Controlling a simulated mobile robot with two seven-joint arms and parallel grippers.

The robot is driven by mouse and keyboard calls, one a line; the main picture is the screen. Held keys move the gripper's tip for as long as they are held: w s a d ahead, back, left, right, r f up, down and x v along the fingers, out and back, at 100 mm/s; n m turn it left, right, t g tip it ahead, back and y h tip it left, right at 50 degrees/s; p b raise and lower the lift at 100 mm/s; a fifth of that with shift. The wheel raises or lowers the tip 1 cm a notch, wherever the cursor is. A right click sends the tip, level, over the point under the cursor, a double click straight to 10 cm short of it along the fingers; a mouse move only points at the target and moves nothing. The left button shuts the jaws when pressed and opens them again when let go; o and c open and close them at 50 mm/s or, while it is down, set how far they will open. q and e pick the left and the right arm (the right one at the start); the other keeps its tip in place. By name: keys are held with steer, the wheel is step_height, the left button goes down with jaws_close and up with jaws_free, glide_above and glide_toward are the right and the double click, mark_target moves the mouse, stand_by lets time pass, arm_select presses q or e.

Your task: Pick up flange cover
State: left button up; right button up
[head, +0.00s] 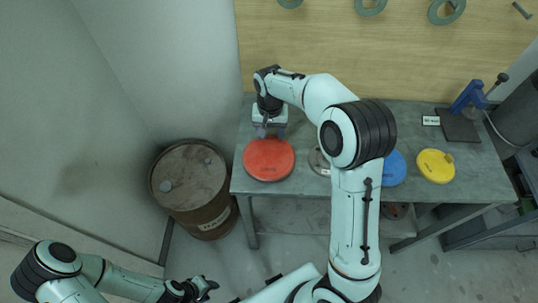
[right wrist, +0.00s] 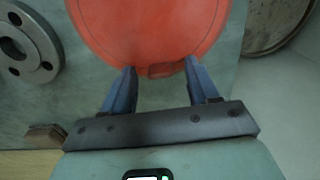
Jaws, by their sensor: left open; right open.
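A round red cover (head: 269,159) lies flat near the left end of the grey-green workbench (head: 320,218). It also shows in the right wrist view (right wrist: 150,28), with a small tab on its near edge. My right gripper (head: 267,132) is at the back edge of the red cover. Its open fingers (right wrist: 160,67) stand either side of the tab, with a gap on each side; nothing is held. A blue cover (head: 393,169) and a yellow cover (head: 436,166) lie further right, the blue one partly hidden by my right arm. My left gripper (head: 204,288) is open and empty, low at the picture's bottom, away from the bench.
A grey flange (head: 319,160) lies right of the red cover, partly hidden by my arm; it shows in the right wrist view (right wrist: 28,45). A rusty barrel (head: 190,185) stands left of the bench. A blue tool (head: 468,98) stands at the back right. A wooden board backs the bench.

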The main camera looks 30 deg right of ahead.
jaws_close()
steer(key=shift+r, duration=0.1)
